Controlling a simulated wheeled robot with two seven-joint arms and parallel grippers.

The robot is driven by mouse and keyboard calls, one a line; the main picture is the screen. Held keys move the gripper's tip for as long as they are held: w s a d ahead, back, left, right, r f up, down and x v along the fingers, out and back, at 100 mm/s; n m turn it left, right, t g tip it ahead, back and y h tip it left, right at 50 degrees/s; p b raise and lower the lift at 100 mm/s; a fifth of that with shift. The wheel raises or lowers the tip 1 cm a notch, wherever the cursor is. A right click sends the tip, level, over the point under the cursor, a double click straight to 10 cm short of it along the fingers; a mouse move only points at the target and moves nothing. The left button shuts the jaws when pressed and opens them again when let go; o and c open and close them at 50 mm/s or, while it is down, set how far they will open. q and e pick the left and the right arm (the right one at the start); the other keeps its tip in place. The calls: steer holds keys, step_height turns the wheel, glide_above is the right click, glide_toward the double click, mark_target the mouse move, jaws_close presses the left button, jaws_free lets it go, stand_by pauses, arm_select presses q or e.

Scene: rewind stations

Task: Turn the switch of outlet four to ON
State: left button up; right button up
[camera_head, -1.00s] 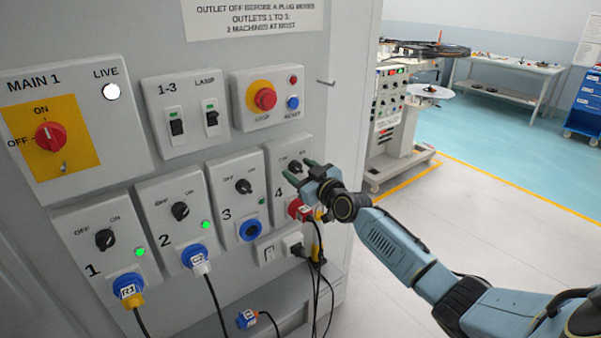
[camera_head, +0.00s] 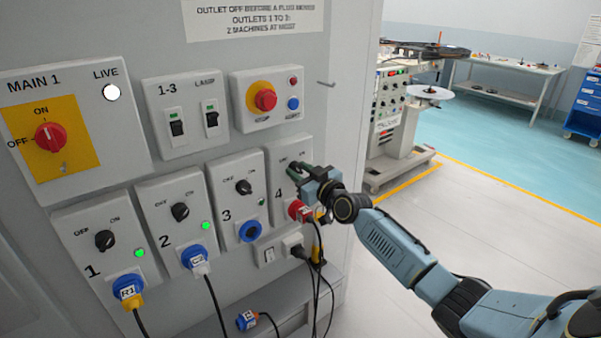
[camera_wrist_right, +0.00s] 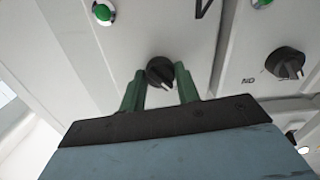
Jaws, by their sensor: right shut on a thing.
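The outlet four panel (camera_head: 279,160) is at the right end of the outlet row. My right gripper (camera_head: 298,172) is at its switch and covers it in the head view. In the right wrist view, which looks upside down, the black switch knob (camera_wrist_right: 160,72) sits between the two green fingers of my right gripper (camera_wrist_right: 158,88), which is shut on it. The knob's pale mark points down and slightly right there. The outlet four lamp (camera_wrist_right: 103,12) is green, though I cannot tell if it is lit. My left gripper is not in view.
The outlet three knob (camera_head: 244,187) is close to the left. A red plug (camera_head: 297,209) sits below my right gripper, with black cables hanging. A stop button box (camera_head: 266,99) is above. A loose blue plug (camera_head: 247,319) lies lower down. Floor to the right is clear.

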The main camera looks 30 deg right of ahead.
steer(key=m, duration=0.8)
steer(key=shift+m, duration=0.4)
steer(key=m, duration=0.4)
steer(key=shift+m, duration=1.9)
steer(key=o, duration=1)
steer(key=s, duration=0.4)
steer(key=s+p, duration=0.1)
steer(key=s, duration=0.4)
steer(key=s+d, duration=0.1)
steer(key=s, duration=0.3)
steer(key=shift+s, duration=0.2)
steer(key=shift+f, duration=0.1)
